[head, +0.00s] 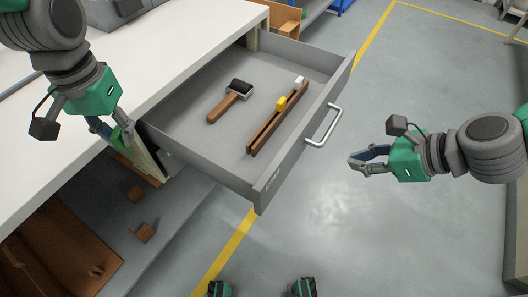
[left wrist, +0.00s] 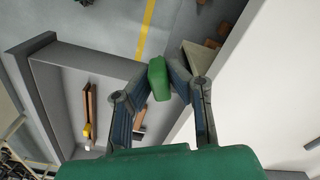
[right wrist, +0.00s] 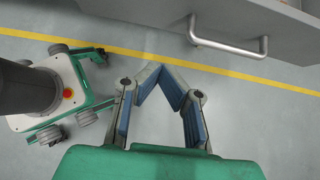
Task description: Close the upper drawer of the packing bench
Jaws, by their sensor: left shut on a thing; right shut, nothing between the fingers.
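The upper drawer (head: 258,190) of the packing bench (head: 160,62) stands pulled out, grey, with a silver bar handle (head: 323,126) on its front. It also shows in the left wrist view (left wrist: 50,92). My right gripper (head: 354,165) is shut and empty, to the right of the handle and apart from it; the handle shows in the right wrist view (right wrist: 230,46). My left gripper (head: 128,146) is at the bench edge beside the drawer's left side. It is shut on a small green object (left wrist: 158,79).
In the drawer lie a brush with a wooden handle (head: 222,108) and a wooden rack (head: 264,134) with a yellow block (head: 281,103) and a white block (head: 299,82). Brown boxes (head: 60,240) are under the bench. The floor in front of the drawer is clear.

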